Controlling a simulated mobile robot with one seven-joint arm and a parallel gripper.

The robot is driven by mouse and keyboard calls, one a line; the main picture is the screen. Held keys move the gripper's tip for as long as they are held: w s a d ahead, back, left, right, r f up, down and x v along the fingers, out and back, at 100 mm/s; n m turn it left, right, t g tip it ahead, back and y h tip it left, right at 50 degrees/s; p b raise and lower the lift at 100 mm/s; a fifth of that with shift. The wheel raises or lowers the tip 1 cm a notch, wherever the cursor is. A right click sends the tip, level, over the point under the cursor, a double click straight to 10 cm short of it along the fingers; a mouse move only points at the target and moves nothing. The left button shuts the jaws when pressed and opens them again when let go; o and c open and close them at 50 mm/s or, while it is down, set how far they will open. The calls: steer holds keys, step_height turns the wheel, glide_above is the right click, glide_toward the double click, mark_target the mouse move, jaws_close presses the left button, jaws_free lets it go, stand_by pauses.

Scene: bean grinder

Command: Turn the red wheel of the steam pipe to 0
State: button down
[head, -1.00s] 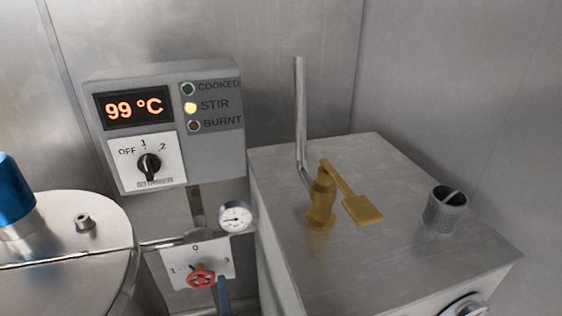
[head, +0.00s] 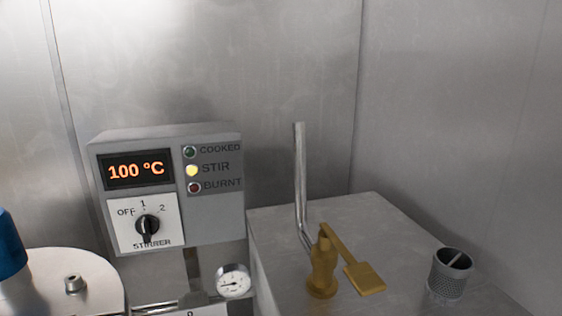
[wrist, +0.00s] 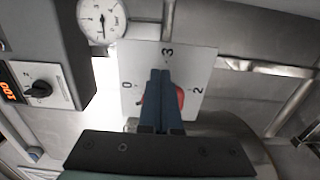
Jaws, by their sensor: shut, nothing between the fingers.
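The red wheel (wrist: 180,97) shows in the wrist view, partly hidden behind my gripper's blue fingers. It sits on a white dial plate (wrist: 135,62) with marks 0 at the left, 3 at the top and 2 at the right of the picture. My gripper (wrist: 160,74) is shut, its fingers together in front of the wheel. I cannot tell whether they touch it, nor which mark the wheel points to. In the head view only the top edge of the plate (head: 205,310) shows; the wheel and gripper are out of that frame.
A pressure gauge (wrist: 101,22) and the grey control box (head: 215,225), reading 100 °C with the STIR lamp lit, are close by. A metal block (head: 400,220) carries a brass handle (head: 323,265) and a mesh cup (head: 449,273). A lidded vessel (head: 75,300) stands left.

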steer(key=shift+s+a+f+b, duration=0.15)
steer(key=shift+a+b, duration=0.15)
steer(key=shift+a, duration=0.1)
stand_by(0.3)
steer(key=shift+a+f+b, duration=0.1)
steer(key=shift+f+b, duration=0.3)
steer(key=shift+f, duration=0.15)
steer(key=shift+d, duration=0.3)
steer(key=v, duration=0.4)
steer(key=p+v, duration=0.1)
steer(key=v, duration=0.1)
steer(key=shift+d, duration=0.25)
